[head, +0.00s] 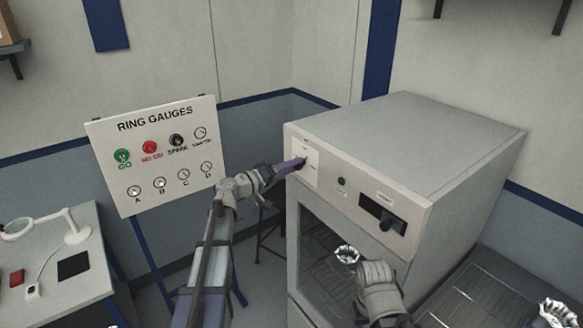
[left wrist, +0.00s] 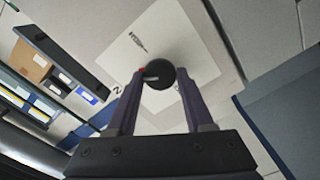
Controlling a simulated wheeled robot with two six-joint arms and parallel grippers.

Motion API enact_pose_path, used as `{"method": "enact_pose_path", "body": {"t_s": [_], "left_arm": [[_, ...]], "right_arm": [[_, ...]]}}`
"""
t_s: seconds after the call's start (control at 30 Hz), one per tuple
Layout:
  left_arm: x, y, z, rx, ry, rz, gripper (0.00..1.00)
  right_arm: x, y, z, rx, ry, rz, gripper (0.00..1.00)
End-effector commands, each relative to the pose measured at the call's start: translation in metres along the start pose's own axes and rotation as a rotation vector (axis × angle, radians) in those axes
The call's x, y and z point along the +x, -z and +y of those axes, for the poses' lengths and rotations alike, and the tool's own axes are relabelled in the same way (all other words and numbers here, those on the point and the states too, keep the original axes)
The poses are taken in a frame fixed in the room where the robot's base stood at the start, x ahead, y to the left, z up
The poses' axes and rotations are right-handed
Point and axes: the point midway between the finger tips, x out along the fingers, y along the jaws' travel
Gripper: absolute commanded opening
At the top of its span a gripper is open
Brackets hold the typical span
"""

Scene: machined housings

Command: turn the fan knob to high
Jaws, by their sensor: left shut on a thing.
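The fan knob (left wrist: 158,74) is a round black knob on a white plate (left wrist: 178,36), with a small light mark on its face and a bit of red beside it. In the head view the plate (head: 313,172) is at the left end of the oven-like cabinet's front, and the knob is mostly hidden by the gripper. My left gripper (head: 297,164) is shut on the knob; in the left wrist view its two purple fingers stand on either side of it. The plate's markings are too small or covered to read. My right arm's end (head: 378,290) is low before the cabinet; its jaws are unclear.
The cabinet (head: 455,140) has a green button (head: 341,181) and a black handled panel (head: 383,213) right of the plate. Its open front shows a wire rack. A ring gauge board (head: 160,150) stands left. A bench (head: 55,265) with a magnifier lamp is far left.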

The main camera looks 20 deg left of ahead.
Motion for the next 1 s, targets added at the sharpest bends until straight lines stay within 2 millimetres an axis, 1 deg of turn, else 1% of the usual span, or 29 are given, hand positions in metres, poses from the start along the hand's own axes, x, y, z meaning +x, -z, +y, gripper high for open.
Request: {"method": "enact_pose_path", "body": {"t_s": [0.6,0.8,1.0], "left_arm": [[-0.0005,-0.0021,-0.0005,0.583,0.001,-0.005,0.00],[-0.0006,-0.0022,-0.0005,0.748,0.001,-0.006,0.00],[-0.0006,-0.0023,-0.0006,0.876,0.000,-0.006,0.00]], "right_arm": [[0.0005,0.0000,0.0000,0.000,0.000,0.000,0.50],[0.0005,0.0000,0.0000,0.000,0.000,0.000,0.50],[0.0005,0.0000,0.0000,0.000,0.000,0.000,0.50]]}}
